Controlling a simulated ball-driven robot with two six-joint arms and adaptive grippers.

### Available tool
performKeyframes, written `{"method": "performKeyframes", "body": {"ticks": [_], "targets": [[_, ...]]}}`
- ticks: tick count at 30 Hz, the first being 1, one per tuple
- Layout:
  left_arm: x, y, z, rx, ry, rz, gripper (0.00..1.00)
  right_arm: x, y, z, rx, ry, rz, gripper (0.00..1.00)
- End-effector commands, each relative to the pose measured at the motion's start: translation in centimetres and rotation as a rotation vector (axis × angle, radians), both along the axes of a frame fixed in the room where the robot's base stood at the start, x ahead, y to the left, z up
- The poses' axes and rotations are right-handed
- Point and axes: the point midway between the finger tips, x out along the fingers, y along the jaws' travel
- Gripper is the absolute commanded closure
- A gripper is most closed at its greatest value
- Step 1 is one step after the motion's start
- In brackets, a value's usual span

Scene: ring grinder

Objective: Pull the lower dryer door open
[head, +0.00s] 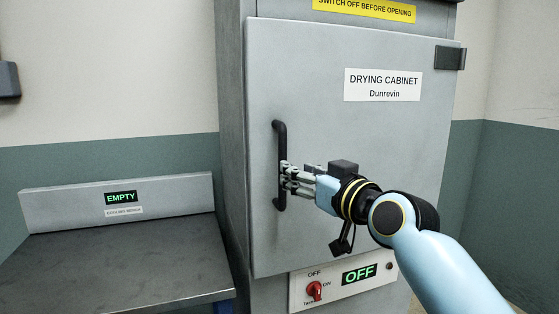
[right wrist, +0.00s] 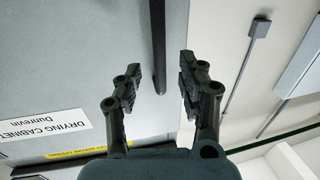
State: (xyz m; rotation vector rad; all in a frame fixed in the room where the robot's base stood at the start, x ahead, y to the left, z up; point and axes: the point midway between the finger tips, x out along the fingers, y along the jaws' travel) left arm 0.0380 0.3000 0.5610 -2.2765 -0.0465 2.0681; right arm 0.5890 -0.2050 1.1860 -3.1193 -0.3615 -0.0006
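The grey door (head: 320,130) of the drying cabinet fills the middle of the head view and appears closed. It has a black vertical bar handle (head: 279,145) near its left edge. My right gripper (head: 286,178) reaches in from the right, with its fingertips at the lower half of the handle. In the right wrist view, my right gripper (right wrist: 160,78) is open, with the handle (right wrist: 158,50) between its fingers and a gap on both sides. The grip is not closed on the bar. My left gripper is not in view.
A black hinge (head: 450,58) sits at the door's upper right. Below the door is a control panel (head: 335,286) with a red knob (head: 314,291) and a display reading OFF. A cooling bench (head: 120,265), marked EMPTY, stands close at the left; its top is bare.

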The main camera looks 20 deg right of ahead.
Motion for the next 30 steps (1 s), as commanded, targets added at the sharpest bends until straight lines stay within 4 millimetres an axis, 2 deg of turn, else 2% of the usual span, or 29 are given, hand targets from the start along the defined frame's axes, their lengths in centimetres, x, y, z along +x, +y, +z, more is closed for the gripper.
{"method": "performKeyframes", "body": {"ticks": [3, 9, 15, 22, 30], "targets": [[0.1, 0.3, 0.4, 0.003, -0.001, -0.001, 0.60, 2.5, 0.6, 0.2, 0.002, -0.001, 0.000, 0.60], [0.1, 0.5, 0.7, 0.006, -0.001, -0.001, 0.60, 5.6, 1.3, 0.1, 0.000, 0.000, 0.000, 0.60], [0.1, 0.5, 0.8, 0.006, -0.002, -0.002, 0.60, 6.8, 1.6, 0.0, 0.000, 0.000, 0.000, 0.60], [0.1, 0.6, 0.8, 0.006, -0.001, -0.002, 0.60, 6.9, 1.6, 0.0, 0.000, 0.000, 0.000, 0.60], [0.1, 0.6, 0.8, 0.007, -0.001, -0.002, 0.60, 6.8, 1.6, 0.0, 0.000, 0.001, 0.000, 0.94]]}}
